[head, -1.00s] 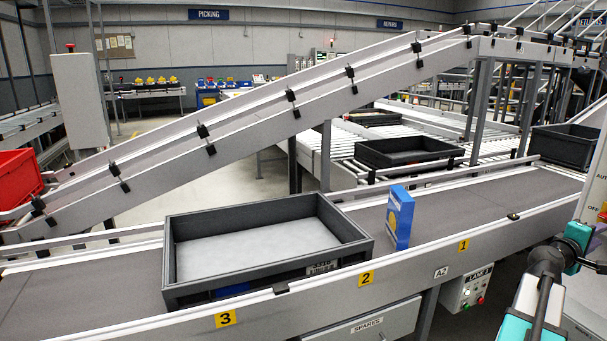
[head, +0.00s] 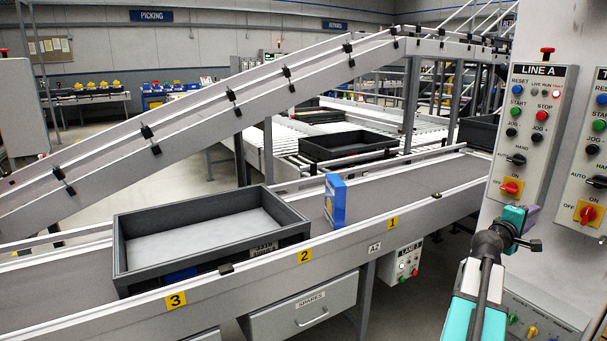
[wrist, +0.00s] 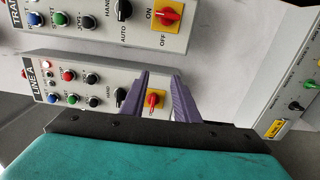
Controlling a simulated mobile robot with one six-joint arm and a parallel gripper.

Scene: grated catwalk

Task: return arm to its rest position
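My arm shows at the lower right of the head view, with its teal and dark links in front of a grey control cabinet. My gripper (head: 532,216) is at the arm's end, just below the LINE A panel (head: 527,120). Its purple fingers also show in the wrist view (wrist: 162,76), spread apart with nothing held between them. The LINE A panel (wrist: 92,88) lies beyond the fingers, its red and yellow rotary switch (wrist: 155,101) seen in the gap. I cannot tell whether the fingers touch the panel.
A second switch panel (head: 590,150) stands right of LINE A. A conveyor (head: 390,196) crosses the view, bearing a dark tray (head: 150,277) and a blue box (head: 335,200). A drawer marked SPARES (head: 300,306) is below it. Open floor shows between conveyor and cabinet.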

